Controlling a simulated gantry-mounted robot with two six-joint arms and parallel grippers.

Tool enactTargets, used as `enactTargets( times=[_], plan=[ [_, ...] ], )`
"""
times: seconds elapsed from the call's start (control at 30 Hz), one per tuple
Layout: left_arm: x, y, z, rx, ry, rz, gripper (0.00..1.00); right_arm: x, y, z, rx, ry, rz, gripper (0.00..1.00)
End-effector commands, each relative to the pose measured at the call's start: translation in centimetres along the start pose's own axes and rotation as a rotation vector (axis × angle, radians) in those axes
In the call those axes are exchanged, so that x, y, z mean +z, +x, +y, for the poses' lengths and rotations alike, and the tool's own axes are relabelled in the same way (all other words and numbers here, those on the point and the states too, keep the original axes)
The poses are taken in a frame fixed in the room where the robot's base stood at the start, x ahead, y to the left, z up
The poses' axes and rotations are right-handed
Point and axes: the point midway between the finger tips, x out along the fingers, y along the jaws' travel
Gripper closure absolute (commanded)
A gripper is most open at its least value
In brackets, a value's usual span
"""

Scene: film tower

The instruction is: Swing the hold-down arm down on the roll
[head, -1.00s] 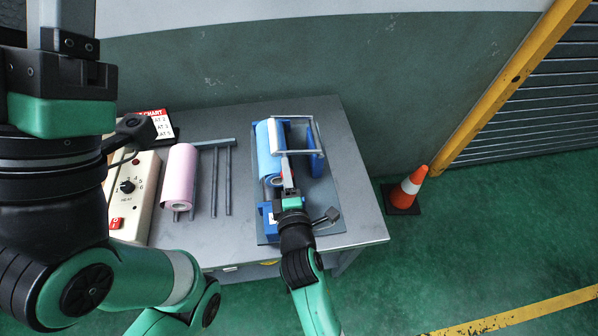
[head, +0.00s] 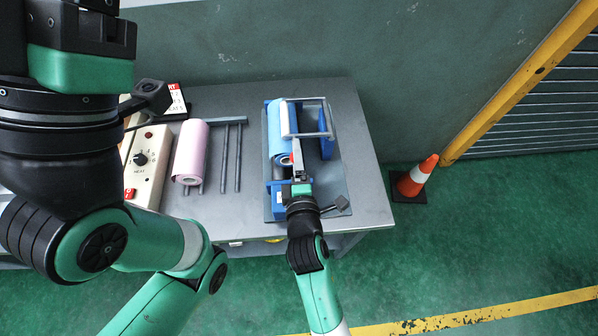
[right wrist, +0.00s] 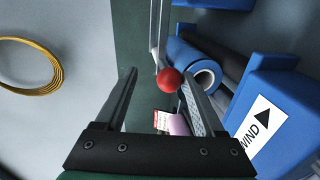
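The blue film roll (head: 280,128) lies in the blue stand (head: 278,205) on the table; its end also shows in the right wrist view (right wrist: 206,77). The hold-down arm (head: 328,118) is a grey frame with a pale bar at the roll's right side; I cannot tell whether it touches the roll. A red ball knob (right wrist: 168,82) sits at the end of a grey rod. My right gripper (right wrist: 157,78) is open, with the knob near its fingertips, closer to the right finger. My left gripper (head: 84,30) is at the upper left, its fingertips outside the picture.
A pink roll (head: 190,150), grey rods (head: 238,160) and a control box (head: 147,165) lie left of the stand. A traffic cone (head: 415,178) stands on the floor right of the table (head: 365,195). A yellow coil (right wrist: 55,62) shows in the right wrist view.

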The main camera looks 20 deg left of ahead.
Motion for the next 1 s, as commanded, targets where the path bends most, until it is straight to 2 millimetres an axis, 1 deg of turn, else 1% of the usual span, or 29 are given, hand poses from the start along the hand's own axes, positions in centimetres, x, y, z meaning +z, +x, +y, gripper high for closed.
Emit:
enactTargets(
  times=[0.03, 0.2, 0.3, 0.4, 0.5, 0.57, 1.0],
  plan=[
    [-0.7, 0.7, 0.0, 0.0, 0.0, 0.0, 0.5, -0.1, -1.1, 0.5, 0.001, 0.0, 0.002, 0.31],
    [-1.7, 1.9, 0.0, 0.0, 0.0, 0.001, 0.5, -0.1, -5.2, 0.5, -0.001, -0.001, 0.002, 0.31],
    [-2.1, 2.3, 0.0, 0.0, 0.0, 0.001, 0.5, -0.1, -7.4, 0.3, -0.001, -0.001, 0.002, 0.31],
    [-2.3, 2.5, 0.0, 0.0, 0.0, 0.0, 0.5, -0.1, -9.0, 0.2, 0.0, -0.001, 0.002, 0.31],
    [-2.4, 2.5, 0.0, 0.0, 0.0, 0.0, 0.5, 0.0, -9.8, 0.1, -0.001, -0.001, 0.001, 0.31],
    [-2.4, 2.5, 0.0, 0.0, 0.0, 0.0, 0.5, 0.0, -10.1, 0.1, -0.001, -0.001, 0.0, 0.31],
    [-2.3, 2.5, 0.0, 0.0, 0.0, 0.0, 0.5, 0.0, -10.0, 0.1, 0.0, -0.001, 0.0, 0.31]
  ],
)
